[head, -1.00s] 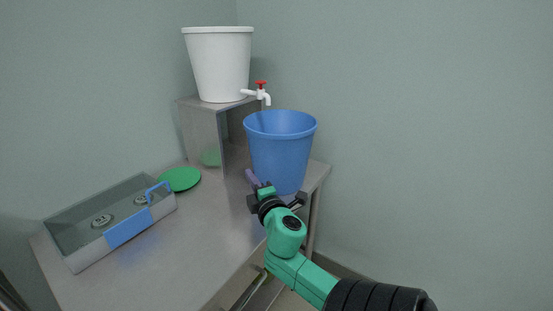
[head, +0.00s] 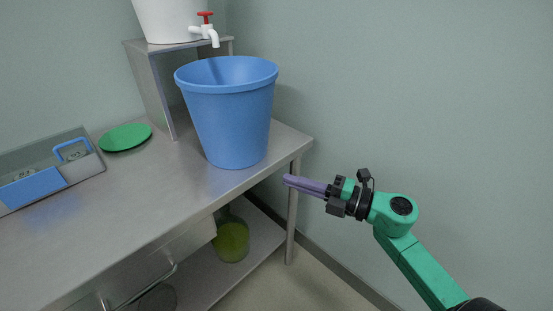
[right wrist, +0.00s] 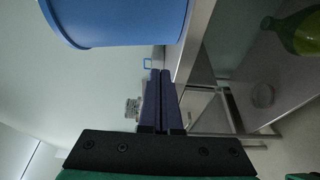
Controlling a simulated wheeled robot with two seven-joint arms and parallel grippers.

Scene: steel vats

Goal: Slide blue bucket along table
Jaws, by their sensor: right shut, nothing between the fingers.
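The blue bucket (head: 232,115) stands upright on the steel table (head: 150,205), near its right end and in front of the raised steel stand. In the right wrist view the bucket (right wrist: 120,20) fills the top, beyond the fingers and apart from them. My right gripper (head: 287,180) is to the right of the bucket, just off the table's right edge, pointing left. Its purple fingers (right wrist: 160,75) are together and hold nothing. My left gripper is not in view.
A white bucket with a red-handled tap (head: 205,30) sits on the stand (head: 150,85). A green bottle (head: 231,240) stands on the lower shelf. The table front is bare.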

